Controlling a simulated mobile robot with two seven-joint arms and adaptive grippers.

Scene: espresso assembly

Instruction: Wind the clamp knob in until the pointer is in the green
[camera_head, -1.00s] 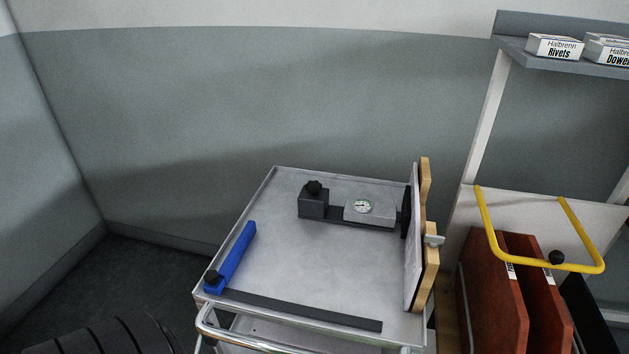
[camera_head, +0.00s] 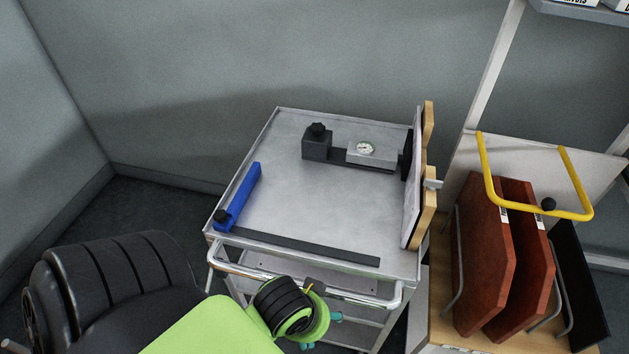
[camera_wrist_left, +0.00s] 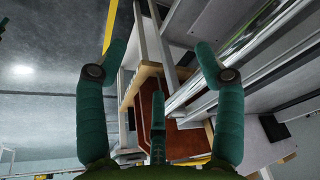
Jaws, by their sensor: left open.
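A clamp fixture stands at the back of the cart top. It has a dark block (camera_head: 316,147) with a black knob (camera_head: 318,129) at its left end. A grey block carries a round white dial (camera_head: 366,148) with some green; its pointer is too small to read. A blue bar (camera_head: 239,197) with another black knob (camera_head: 221,215) lies along the cart's left edge. My left gripper (camera_head: 320,331) is below the cart's front rail, apart from both knobs. In the left wrist view its teal fingers (camera_wrist_left: 160,50) are spread and empty.
The cart top (camera_head: 300,205) is mostly clear, with a dark strip (camera_head: 305,247) along its front. A chrome rail (camera_head: 300,279) runs in front. An upright panel (camera_head: 412,195) bounds the right side. Red boards (camera_head: 482,250) and a yellow handle (camera_head: 590,190) stand farther right.

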